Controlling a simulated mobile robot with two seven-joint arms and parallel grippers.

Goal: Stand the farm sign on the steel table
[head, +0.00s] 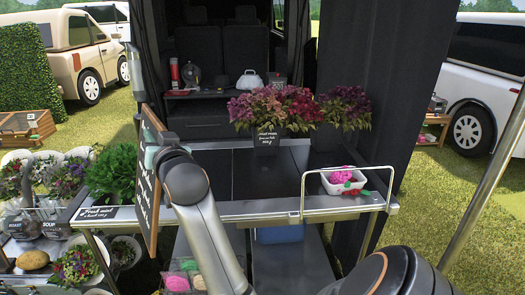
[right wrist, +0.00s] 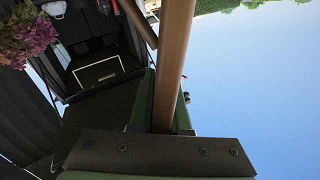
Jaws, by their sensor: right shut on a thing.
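The farm sign (head: 147,200) is a dark chalkboard with white writing in a wooden frame. It stands nearly edge-on and close to upright at the left end of the steel table (head: 250,210). Its lower end shows below the table's front edge; I cannot tell if it touches the table. My right gripper (head: 152,153) is shut on the sign's frame at its upper part. In the right wrist view the wooden frame bar (right wrist: 178,60) runs between the green fingers (right wrist: 165,110). My left gripper is not in view.
Purple and red flowers in dark pots (head: 267,140) stand at the table's back. A white tray with pink things (head: 342,181) sits at the right end by a rail. A leafy green plant (head: 113,173) and a small black label (head: 96,213) are left of the sign. The table's middle is clear.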

